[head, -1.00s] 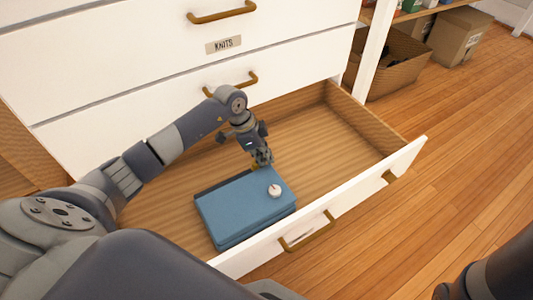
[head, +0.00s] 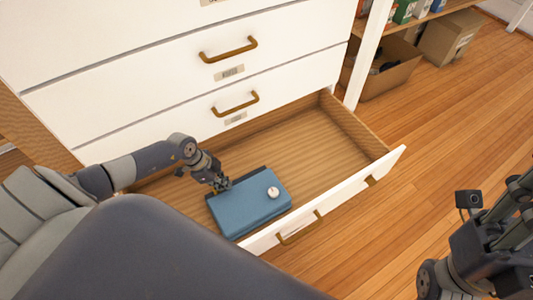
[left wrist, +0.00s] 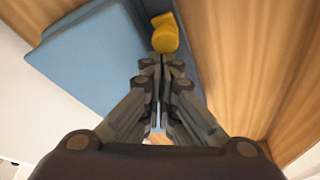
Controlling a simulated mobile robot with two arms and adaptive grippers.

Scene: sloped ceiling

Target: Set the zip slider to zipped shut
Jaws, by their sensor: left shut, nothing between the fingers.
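A blue pouch (head: 245,212) lies flat in the open drawer, with a dark zip strip (head: 246,177) along its back edge. The zip slider (left wrist: 165,34) is a yellow tab, seen in the left wrist view at the dark edge beside the pouch (left wrist: 90,60). My left gripper (head: 222,186) is at the pouch's back left corner. Its fingers (left wrist: 161,64) are closed together and empty, with the slider just beyond the tips; whether they touch it I cannot tell. My right arm (head: 480,245) shows at the lower right; its fingers are not clear.
A small white round object (head: 273,192) sits on top of the pouch. The drawer (head: 320,150) is otherwise bare, with a front panel (head: 345,193) and brass handles. Closed drawers (head: 150,70) rise behind. A box (head: 385,72) stands under a shelf at the back right.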

